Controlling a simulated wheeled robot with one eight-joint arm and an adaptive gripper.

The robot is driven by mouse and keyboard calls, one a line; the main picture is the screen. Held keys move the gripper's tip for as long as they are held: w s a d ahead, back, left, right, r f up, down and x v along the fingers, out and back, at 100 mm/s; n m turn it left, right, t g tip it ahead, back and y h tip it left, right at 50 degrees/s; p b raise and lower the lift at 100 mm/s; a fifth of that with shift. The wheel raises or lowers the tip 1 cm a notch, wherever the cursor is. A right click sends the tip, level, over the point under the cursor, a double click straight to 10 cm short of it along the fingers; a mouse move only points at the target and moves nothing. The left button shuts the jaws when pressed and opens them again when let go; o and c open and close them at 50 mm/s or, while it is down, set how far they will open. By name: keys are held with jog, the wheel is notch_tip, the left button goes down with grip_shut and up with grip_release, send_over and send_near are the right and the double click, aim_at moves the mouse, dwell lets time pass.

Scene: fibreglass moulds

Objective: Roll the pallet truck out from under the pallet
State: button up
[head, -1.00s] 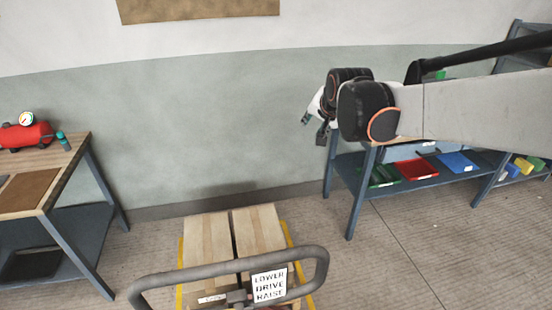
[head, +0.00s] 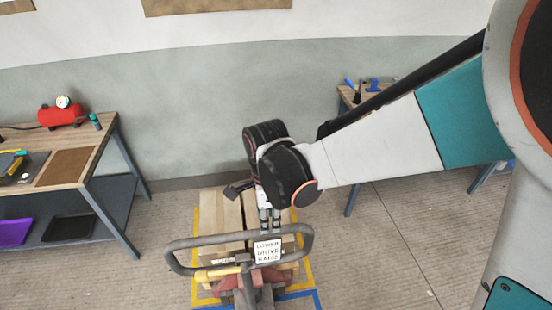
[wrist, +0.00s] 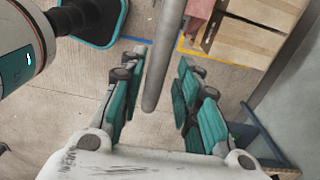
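The pallet truck's grey loop handle (head: 190,240) stands at the lower middle of the head view, with a white label on it. Its red body (head: 285,280) is below. The wooden pallet (head: 215,212) lies behind it; the forks are hidden. My gripper (head: 270,228) points down at the top bar of the loop, close to the label. In the wrist view my gripper (wrist: 158,95) is open, its teal-padded fingers apart. A grey handle bar (wrist: 165,50) shows between them with gaps on both sides. The pallet's boards (wrist: 250,35) show at the upper right.
Yellow tape (head: 196,290) outlines the pallet's floor area, with blue tape (head: 317,298) at its front. A workbench (head: 95,160) with a red tank (head: 60,115) stands left. Another bench (head: 352,185) stands right, behind my arm. Floor between benches and truck is clear.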

aim_at(269, 239)
notch_tip(269, 239, down, 13)
jog(key=b, duration=0.8)
jog(key=shift+f, duration=0.2)
jog(key=shift+c, duration=0.2)
grip_shut()
